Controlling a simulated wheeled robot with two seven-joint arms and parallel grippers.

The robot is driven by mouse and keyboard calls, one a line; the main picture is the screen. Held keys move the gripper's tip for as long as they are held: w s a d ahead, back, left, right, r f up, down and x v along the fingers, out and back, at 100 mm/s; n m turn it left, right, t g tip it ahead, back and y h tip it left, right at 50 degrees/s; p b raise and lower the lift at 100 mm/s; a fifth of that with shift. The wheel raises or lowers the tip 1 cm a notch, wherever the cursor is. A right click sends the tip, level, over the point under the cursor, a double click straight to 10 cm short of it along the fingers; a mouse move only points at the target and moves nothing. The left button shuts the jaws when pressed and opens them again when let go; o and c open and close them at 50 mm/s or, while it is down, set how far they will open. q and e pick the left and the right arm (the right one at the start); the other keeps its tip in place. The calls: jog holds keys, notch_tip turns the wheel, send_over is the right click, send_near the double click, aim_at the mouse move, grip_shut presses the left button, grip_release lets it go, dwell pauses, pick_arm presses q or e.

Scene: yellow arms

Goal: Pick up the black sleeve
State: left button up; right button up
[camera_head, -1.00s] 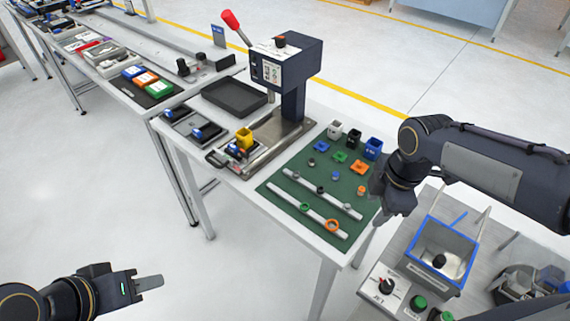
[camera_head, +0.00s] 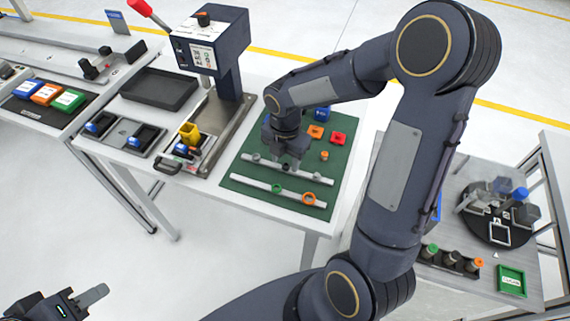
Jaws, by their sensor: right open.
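A small black sleeve (camera_head: 287,168) sits on the upper of two light rails on the green mat (camera_head: 238,179). My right gripper (camera_head: 287,161) points down over the mat, open, with its fingertips at that rail around the sleeve. Whether the fingers touch the sleeve is too small to tell. My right arm and hand hide part of the mat behind. My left gripper (camera_head: 92,297) is at the bottom left, over the floor and away from the table; its fingers overlap, so I cannot tell its opening.
Grey pieces (camera_head: 256,157) sit on the same rail. The lower rail (camera_head: 256,186) bears a green ring and an orange ring (camera_head: 309,199). Orange, red and blue pieces lie behind. A press (camera_head: 213,45) stands to the left of the mat. A second table (camera_head: 486,278) stands at right.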

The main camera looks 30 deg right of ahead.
jog(key=shift+f, duration=0.55)
grip_shut()
jog(key=shift+r, duration=0.15)
